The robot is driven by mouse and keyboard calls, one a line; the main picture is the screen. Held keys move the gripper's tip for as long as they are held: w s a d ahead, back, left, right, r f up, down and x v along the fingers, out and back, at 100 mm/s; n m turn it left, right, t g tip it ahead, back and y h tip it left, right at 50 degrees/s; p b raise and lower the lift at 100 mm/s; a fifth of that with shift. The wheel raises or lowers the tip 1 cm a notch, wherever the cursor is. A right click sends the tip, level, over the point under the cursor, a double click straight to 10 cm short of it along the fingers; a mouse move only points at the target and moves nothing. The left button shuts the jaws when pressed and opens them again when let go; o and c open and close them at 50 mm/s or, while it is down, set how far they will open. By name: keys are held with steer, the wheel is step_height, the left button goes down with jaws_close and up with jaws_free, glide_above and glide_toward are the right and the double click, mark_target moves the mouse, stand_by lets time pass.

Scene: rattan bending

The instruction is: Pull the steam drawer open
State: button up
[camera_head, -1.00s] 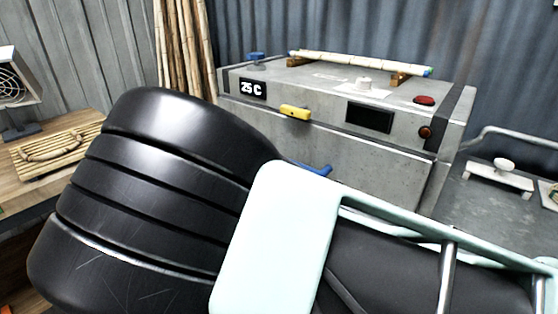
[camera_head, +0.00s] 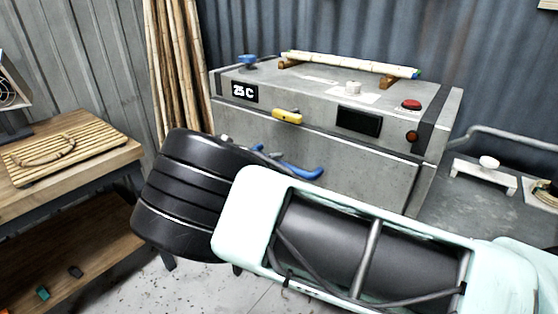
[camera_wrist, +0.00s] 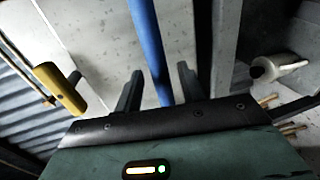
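The grey steam box has a flat front panel, the steam drawer (camera_head: 345,165), which looks shut in the head view. A blue bar handle (camera_head: 300,170) runs across its front, partly hidden behind my arm. In the wrist view the blue handle (camera_wrist: 150,45) runs down between the two dark fingers of my gripper (camera_wrist: 160,72). The fingers are apart, with gaps on both sides of the bar. I cannot tell how deep the bar lies between them. My gripper is mostly hidden behind my arm in the head view.
A yellow handle (camera_head: 287,116) sits higher on the box, and shows left of my gripper in the wrist view (camera_wrist: 60,88). A rattan pole (camera_head: 350,64) rests on top. A wooden table (camera_head: 110,165) stands left, a grey bench (camera_head: 480,210) right. Floor shows below.

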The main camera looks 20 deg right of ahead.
steer(key=shift+x, duration=1.15)
jaws_close()
steer(key=shift+a, duration=0.15)
steer(key=f+b+v, duration=0.2)
steer(key=v, duration=1)
steer(key=f+b+v, duration=0.2)
steer(key=f+v, duration=0.1)
steer(key=v, duration=1)
steer(key=shift+v, duration=0.75)
steer(key=shift+f, duration=0.25)
jaws_free()
